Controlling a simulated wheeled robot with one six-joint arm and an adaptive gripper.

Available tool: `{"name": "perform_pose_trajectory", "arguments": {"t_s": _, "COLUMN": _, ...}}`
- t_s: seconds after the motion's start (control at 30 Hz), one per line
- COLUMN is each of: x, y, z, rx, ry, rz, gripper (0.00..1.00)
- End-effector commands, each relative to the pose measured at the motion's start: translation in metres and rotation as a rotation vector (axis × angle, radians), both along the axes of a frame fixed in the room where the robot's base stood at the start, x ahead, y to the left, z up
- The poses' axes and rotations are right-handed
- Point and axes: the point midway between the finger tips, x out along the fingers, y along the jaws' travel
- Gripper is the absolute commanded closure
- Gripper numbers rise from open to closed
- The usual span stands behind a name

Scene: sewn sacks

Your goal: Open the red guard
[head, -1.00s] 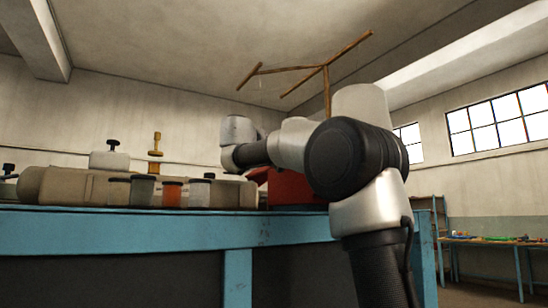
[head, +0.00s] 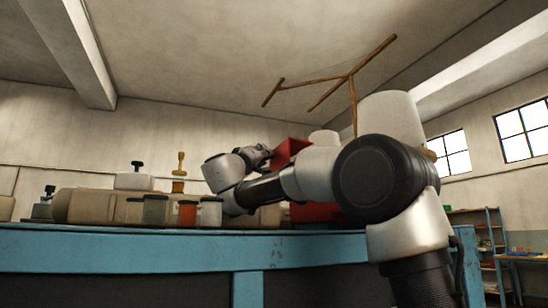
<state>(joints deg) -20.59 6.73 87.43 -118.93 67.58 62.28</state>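A red object (head: 288,152), which looks like the guard, shows behind my arm on the blue bench. More red (head: 312,212) shows lower down, between my arm links and the bench top. Most of the red thing is hidden by my arm. My gripper (head: 258,155) is at the far end of the arm, close to the left side of the upper red part. It is small and dark here, and I cannot tell whether its fingers touch the red part or are open or shut.
The blue bench (head: 130,245) spans the front. On it stand several small jars, including an orange one (head: 187,214), a long tan sack (head: 90,206) and stampers (head: 180,172). A wooden rack (head: 352,85) rises behind. A shelf (head: 480,228) stands at right.

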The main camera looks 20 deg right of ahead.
Motion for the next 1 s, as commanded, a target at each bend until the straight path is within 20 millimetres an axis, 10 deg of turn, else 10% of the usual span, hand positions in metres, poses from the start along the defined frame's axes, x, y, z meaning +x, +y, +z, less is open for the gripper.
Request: {"name": "perform_pose_trajectory", "arguments": {"t_s": 1.0, "x": 0.007, "y": 0.029, "z": -0.026, "rx": 0.003, "ry": 0.021, "rz": 0.004, "gripper": 1.00}}
